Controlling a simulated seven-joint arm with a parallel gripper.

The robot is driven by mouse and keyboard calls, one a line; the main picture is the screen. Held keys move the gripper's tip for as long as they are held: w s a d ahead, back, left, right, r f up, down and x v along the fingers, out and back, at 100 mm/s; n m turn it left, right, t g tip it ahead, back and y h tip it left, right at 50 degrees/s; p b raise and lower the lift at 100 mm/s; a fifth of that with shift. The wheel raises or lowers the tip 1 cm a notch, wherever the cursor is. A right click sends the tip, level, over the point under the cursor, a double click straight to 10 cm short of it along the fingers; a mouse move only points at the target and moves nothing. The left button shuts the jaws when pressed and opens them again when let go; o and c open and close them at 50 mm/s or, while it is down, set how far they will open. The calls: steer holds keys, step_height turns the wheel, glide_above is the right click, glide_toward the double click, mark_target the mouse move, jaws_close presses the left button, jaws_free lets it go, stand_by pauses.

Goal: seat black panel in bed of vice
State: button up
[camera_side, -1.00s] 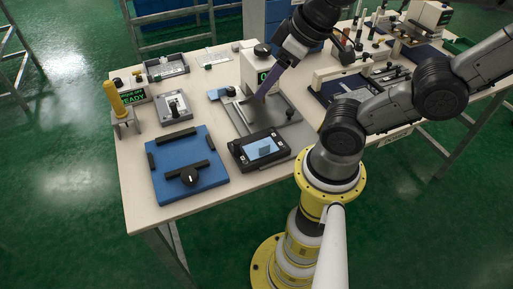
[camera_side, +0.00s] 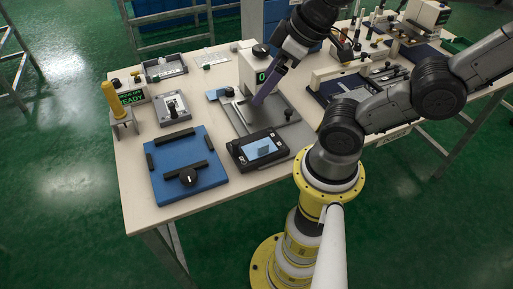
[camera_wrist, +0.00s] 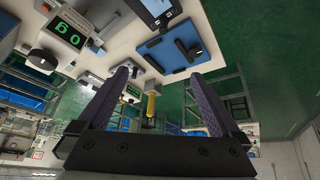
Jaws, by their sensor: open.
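The black panel (camera_side: 241,152), a framed unit with a lit screen, lies flat on the bench in front of a grey plate. It also shows, cut off, at the top of the wrist view (camera_wrist: 158,14). The vice (camera_side: 160,189) appears to be the blue plate to its left, with black bars and a round knob; it also shows in the wrist view (camera_wrist: 205,61). No panel lies on its bed. My gripper (camera_side: 254,102) is above the grey plate, behind and apart from the panel. Its purple fingers are spread and empty in the wrist view (camera_wrist: 160,75).
A white machine with a green display (camera_side: 262,77) stands beside my gripper. A yellow post (camera_side: 112,97), a small display box (camera_side: 132,97) and a grey clamp fixture (camera_side: 174,107) stand behind the vice. Bare bench shows along the front edge.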

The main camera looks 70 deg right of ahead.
steer(key=n, duration=0.2)
steer(key=n+g, duration=0.6)
glide_toward(258, 141)
steer(key=s+a, duration=0.1)
steer(key=s+a+f, duration=0.1)
steer(key=shift+s+a+f, duration=0.1)
steer(key=shift+a+f, duration=0.1)
steer(key=shift+a, duration=0.1)
steer(key=shift+w+f, duration=0.2)
steer(key=shift+f, duration=1.25)
steer(key=shift+w+f, duration=0.25)
steer(key=shift+f, duration=1.25)
steer(key=c, duration=1.5)
steer(key=shift+r, duration=0.1)
